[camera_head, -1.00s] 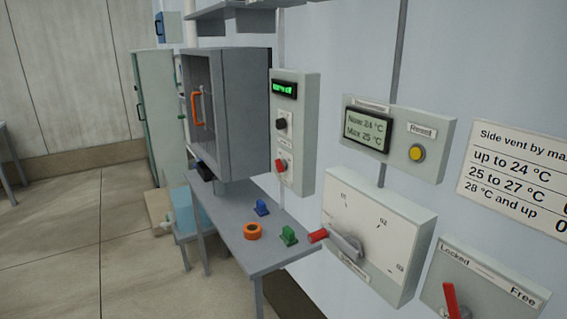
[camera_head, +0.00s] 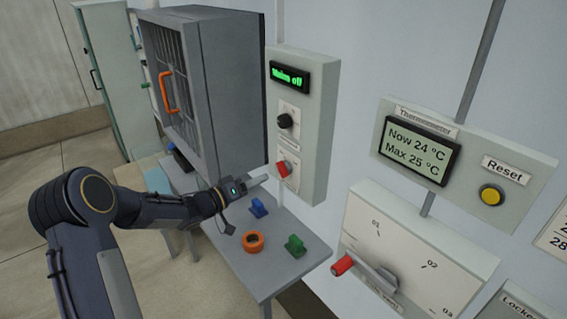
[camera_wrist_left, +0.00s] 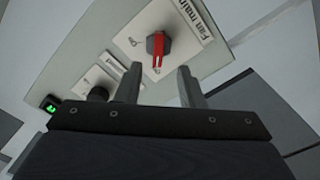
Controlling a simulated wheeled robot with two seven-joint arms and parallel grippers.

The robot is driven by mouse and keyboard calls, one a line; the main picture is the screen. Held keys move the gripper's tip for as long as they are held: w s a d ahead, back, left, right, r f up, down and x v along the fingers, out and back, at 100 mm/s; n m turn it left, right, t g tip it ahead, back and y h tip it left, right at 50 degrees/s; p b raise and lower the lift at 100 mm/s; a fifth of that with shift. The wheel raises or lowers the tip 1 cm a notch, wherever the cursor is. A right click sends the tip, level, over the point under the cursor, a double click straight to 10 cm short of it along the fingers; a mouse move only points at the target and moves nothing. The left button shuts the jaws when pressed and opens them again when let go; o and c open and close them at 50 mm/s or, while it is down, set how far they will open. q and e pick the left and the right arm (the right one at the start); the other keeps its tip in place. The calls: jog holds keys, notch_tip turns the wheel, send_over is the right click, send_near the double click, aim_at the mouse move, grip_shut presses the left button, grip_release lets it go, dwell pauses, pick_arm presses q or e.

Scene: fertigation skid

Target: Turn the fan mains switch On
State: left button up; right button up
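The fan mains switch is a red rotary handle (camera_head: 283,168) low on a pale wall box (camera_head: 312,125). The box's green display (camera_head: 290,77) reads "Mains off". In the left wrist view the red handle (camera_wrist_left: 158,48) is ahead of my fingers, beside a label of which "Fan main" is legible. My left gripper (camera_head: 262,180) is just left of the handle in the head view. Its two fingers (camera_wrist_left: 159,84) are spread apart with nothing between them, and they appear short of the handle. My right gripper is not in view.
A black knob (camera_head: 285,120) sits above the switch. A grey cabinet with an orange handle (camera_head: 167,92) stands left of the box. A table below (camera_head: 265,275) holds an orange ring (camera_head: 253,241), a blue piece (camera_head: 258,207) and a green piece (camera_head: 294,245). A red-tipped lever (camera_head: 343,265) is lower right.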

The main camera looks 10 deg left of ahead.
aim_at(284, 169)
pick_arm(q)
jog(key=p+x, duration=0.1)
jog(key=x, duration=0.6)
jog(key=shift+p, duration=0.35)
jog(key=shift+d, duration=0.1)
jog(key=shift+c, duration=0.3)
grip_shut()
